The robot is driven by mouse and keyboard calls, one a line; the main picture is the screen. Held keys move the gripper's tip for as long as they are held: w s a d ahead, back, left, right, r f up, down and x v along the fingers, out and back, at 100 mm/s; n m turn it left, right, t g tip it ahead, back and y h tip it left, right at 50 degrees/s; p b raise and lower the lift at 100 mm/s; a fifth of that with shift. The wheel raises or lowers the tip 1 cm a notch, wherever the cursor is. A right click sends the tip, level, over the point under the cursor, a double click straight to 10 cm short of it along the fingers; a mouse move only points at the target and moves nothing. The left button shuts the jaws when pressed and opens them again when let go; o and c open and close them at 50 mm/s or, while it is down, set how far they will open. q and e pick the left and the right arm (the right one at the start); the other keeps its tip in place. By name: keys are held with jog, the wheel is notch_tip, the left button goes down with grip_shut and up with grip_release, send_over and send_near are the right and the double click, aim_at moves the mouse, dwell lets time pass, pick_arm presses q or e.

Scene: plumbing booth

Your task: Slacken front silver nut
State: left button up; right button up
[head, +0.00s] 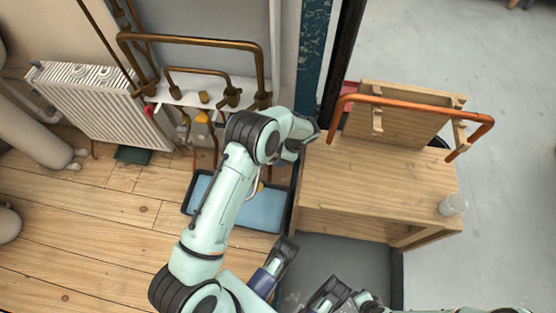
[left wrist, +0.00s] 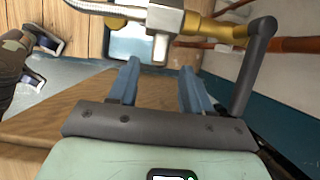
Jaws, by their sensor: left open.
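In the left wrist view, a silver nut (left wrist: 165,18) sits at the top centre, between a braided silver hose on its left and a brass fitting (left wrist: 215,28) on its right. My left gripper (left wrist: 160,68) is open there. Its two blue fingers point toward the nut, with an empty gap between them and apart from the nut. In the head view my left arm hides the nut and most of my left gripper (head: 290,153). My right gripper (head: 312,264) is low in the head view, with its fingers spread and nothing seen between them.
A blue tray (head: 256,222) lies on the floor below the pipes. A wooden bench (head: 375,185) at right carries a bent copper pipe (head: 410,103) and a glass (head: 452,205). A radiator (head: 95,100) and copper pipework (head: 190,42) stand at the back left. Floor at left is mostly clear.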

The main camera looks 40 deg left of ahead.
pick_arm(q)
jog(key=shift+x, duration=1.6)
pick_arm(e)
jog(key=shift+s+d+f+g, duration=0.1)
jog(key=shift+s+f+g, duration=0.2)
jog(key=shift+s+f, duration=0.4)
